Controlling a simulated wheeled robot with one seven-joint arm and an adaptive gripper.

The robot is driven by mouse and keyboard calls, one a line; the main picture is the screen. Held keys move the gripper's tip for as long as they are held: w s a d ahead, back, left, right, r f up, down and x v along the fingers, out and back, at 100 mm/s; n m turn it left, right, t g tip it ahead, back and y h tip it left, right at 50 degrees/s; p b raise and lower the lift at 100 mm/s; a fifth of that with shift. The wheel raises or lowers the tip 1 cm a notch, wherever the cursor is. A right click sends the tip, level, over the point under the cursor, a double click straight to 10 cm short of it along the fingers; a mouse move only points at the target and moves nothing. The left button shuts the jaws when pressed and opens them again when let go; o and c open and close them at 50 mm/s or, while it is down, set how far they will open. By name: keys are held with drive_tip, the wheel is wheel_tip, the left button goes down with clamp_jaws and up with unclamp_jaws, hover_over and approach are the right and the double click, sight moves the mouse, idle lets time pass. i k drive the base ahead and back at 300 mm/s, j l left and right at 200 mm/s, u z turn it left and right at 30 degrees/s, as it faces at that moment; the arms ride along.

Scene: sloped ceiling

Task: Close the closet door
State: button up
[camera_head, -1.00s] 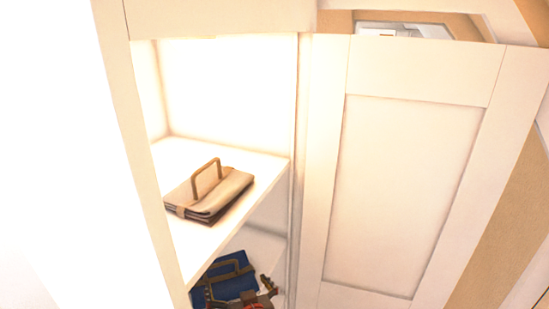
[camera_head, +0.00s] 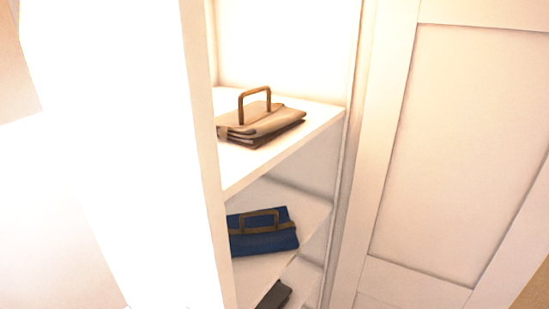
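The closet (camera_head: 215,200) is open in the head view, with its shelves and inside showing. Its white panelled closet door (camera_head: 455,140) stands swung out to the right of the opening, hinged along the closet's right side. The door's top and outer edges run out of the picture, and no handle shows on the visible face. My gripper is not in view.
A beige bag with a tan handle (camera_head: 262,120) lies on the upper shelf (camera_head: 235,178). A blue bag (camera_head: 262,233) lies on the shelf below. A dark item (camera_head: 273,296) is partly visible lower down. A bright white surface fills the left.

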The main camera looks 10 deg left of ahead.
sight(448, 207)
drive_tip(key=k+l+u, duration=0.1)
drive_tip(key=u, duration=0.3)
drive_tip(key=k+u, duration=0.1)
drive_tip(key=u, duration=0.3)
drive_tip(key=k+u, duration=0.15)
drive_tip(key=u, duration=0.25)
